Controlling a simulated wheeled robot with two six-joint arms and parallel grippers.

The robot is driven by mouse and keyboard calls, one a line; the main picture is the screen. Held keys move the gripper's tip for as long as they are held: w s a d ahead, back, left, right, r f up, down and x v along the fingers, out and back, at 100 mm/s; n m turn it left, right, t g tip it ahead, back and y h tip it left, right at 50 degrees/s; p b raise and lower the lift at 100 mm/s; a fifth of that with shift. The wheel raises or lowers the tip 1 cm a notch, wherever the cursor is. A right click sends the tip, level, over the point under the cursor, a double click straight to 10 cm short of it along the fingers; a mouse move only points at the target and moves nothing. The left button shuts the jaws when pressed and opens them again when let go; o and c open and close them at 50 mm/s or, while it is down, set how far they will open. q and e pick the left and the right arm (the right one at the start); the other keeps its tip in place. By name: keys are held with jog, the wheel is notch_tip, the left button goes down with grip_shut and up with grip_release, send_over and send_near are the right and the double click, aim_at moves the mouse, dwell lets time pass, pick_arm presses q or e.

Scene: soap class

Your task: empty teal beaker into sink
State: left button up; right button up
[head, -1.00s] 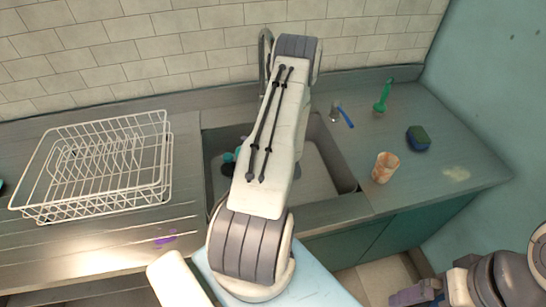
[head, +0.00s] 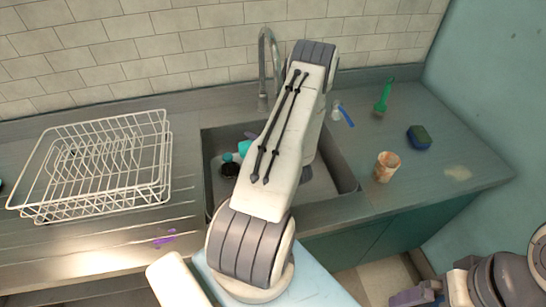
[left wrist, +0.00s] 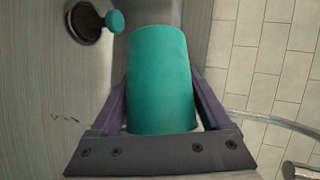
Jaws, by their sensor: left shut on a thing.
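The teal beaker (left wrist: 160,85) fills the middle of the left wrist view, between the purple fingers of my left gripper (left wrist: 160,98), which is shut on it. I cannot see the beaker's opening or any contents. My right gripper (head: 415,294) is partly in view at the lower right, away from the sink; its jaw opening is unclear.
A teal-topped stopper (head: 228,158) is by the dark drain (head: 229,171). The faucet (head: 264,65) rises behind the sink. A wire dish rack (head: 95,165) stands left. An orange-white cup (head: 387,167), sponge (head: 419,137) and green brush (head: 382,97) are on the right counter.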

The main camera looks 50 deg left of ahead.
pick_arm(q)
jog(key=shift+w+d+r+y, duration=0.15)
jog(key=shift+w+d+y, duration=0.05)
jog(key=shift+w+y, duration=0.1)
jog(key=shift+w+d+r+m+g+y+b, duration=0.15)
jog(key=shift+r+m+g+y+b, duration=0.3)
jog(key=shift+m, duration=0.35)
dwell(0.7)
jog(key=shift+y, duration=0.25)
